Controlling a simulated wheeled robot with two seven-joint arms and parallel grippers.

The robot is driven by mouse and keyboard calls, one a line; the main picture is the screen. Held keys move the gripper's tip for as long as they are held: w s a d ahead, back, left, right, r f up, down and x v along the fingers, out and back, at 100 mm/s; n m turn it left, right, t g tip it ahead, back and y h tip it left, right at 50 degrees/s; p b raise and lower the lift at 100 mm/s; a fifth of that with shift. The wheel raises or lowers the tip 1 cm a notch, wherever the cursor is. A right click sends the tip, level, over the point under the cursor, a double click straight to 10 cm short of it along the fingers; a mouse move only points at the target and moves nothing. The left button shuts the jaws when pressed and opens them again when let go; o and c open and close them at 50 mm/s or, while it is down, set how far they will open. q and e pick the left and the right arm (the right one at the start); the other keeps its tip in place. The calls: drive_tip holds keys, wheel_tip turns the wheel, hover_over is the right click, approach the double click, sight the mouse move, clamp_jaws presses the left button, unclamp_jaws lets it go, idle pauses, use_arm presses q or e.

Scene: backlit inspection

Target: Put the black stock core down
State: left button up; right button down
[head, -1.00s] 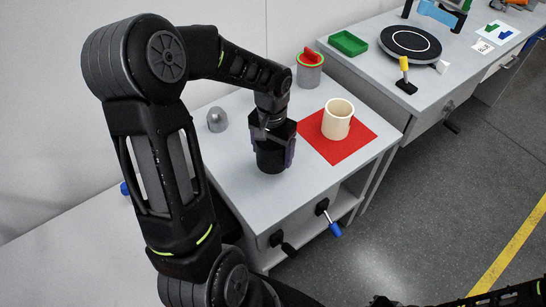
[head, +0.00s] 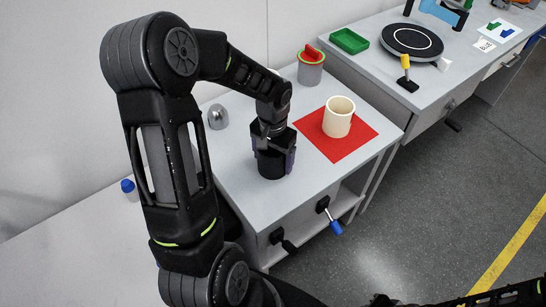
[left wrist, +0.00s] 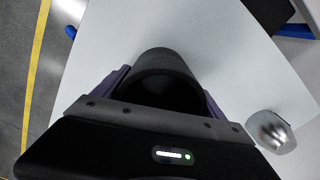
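The black stock core (head: 271,166) is a dark hollow cylinder, upright over the front part of the grey bench top (head: 230,160). My left gripper (head: 273,152) points down with its fingers on either side of the core, shut on it. In the left wrist view the core's open rim (left wrist: 165,80) shows between the two purple-grey fingers. I cannot tell whether the core's base touches the bench. A red square mat (head: 340,149) lies to its right with a cream cup-like cylinder (head: 337,122) on it.
A grey metal dome-topped piece (head: 218,117) stands behind left; it also shows in the wrist view (left wrist: 270,131). A grey canister with red and green top (head: 310,72) stands at the back. The bench's front edge is close to the core. Bench left of the core is clear.

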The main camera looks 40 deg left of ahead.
use_arm(q)
drive_tip(key=o, duration=0.4)
drive_tip(key=shift+c, duration=0.2)
wheel_tip(320, 180, up, 12)
drive_tip(key=shift+r, duration=0.2)
idle(0.7)
